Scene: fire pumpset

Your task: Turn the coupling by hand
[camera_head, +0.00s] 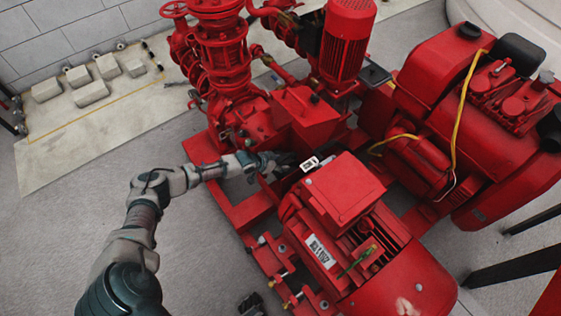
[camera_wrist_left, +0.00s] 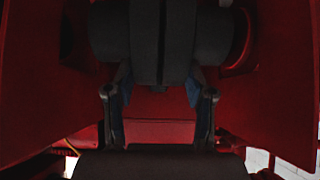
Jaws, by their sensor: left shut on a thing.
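The coupling (camera_wrist_left: 211,37) is a dark grey, ribbed cylinder at the top of the left wrist view. It sits between red housings of the pumpset. My left gripper (camera_wrist_left: 158,88) has one finger on each side of the coupling's middle band and is shut on it. In the head view my left gripper (camera_head: 281,163) reaches from the left into the gap between the red pump (camera_head: 245,120) and the red motor (camera_head: 345,187). The coupling is mostly hidden there. A dark piece at the bottom edge may be my right gripper (camera_head: 250,304); its fingers are not clear.
A red engine (camera_head: 470,120) with yellow cables stands at the right. A vertical red motor (camera_head: 346,40) and red pipework rise behind the pump. Red base rails (camera_head: 222,190) run beneath the machines. Grey blocks (camera_head: 90,92) lie by the wall. The floor at the left is clear.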

